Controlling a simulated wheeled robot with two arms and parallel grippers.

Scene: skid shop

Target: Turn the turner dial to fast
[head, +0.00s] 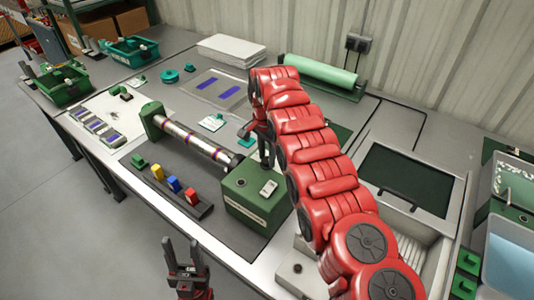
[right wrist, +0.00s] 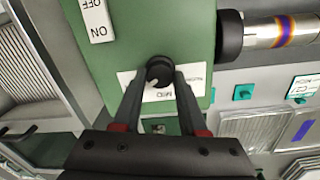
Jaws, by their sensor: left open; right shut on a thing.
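The turner is a green box (head: 258,195) at the right end of a shiny banded shaft (head: 195,140). It also shows in the right wrist view (right wrist: 160,30), with a white ON/OFF switch (right wrist: 97,20). Its small black dial (right wrist: 160,69) sits by a white label, where "MED" reads upside down; other words are partly covered. My right gripper (right wrist: 160,82) is shut on the dial, a finger on each side. In the head view my right gripper (head: 264,150) reaches down at the box's back side. My left gripper (head: 185,258) is open and empty at the lower middle, apart from the bench.
My red right arm covers the bench's middle right. A rack of coloured pieces (head: 172,184) lies in front of the shaft. Green bins (head: 130,50), a white stack (head: 231,49) and a green roll (head: 322,71) stand farther back. A sunken dark panel (head: 408,178) is at right.

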